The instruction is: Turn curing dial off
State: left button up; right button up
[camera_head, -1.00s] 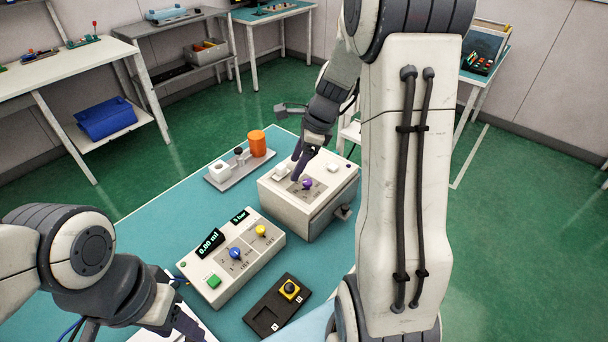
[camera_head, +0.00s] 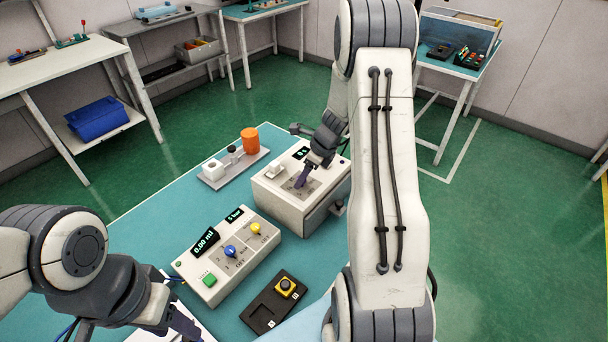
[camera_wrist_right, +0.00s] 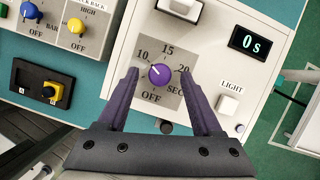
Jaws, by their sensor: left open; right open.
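The curing dial is a purple knob (camera_wrist_right: 158,75) on a white box (camera_wrist_right: 215,75), seen in the right wrist view. Its plate is marked 10, 15, 20 SEC and OFF, and the box display (camera_wrist_right: 248,42) reads 0 s. My right gripper (camera_wrist_right: 160,78) is open, with one purple finger on each side of the knob; I cannot tell whether they touch it. In the head view this gripper (camera_head: 303,176) points down over the white box (camera_head: 290,205) and hides the knob. My left gripper (camera_head: 182,325) is low at the left, partly cut off by the frame's bottom edge.
A dispenser box (camera_head: 226,255) with blue and yellow knobs stands left of the curing box. A tray (camera_head: 236,170) with an orange cylinder (camera_head: 250,140) is behind. A LIGHT switch (camera_wrist_right: 228,104) is right of the dial.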

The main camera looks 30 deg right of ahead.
jog(key=shift+f, duration=0.15)
grip_shut()
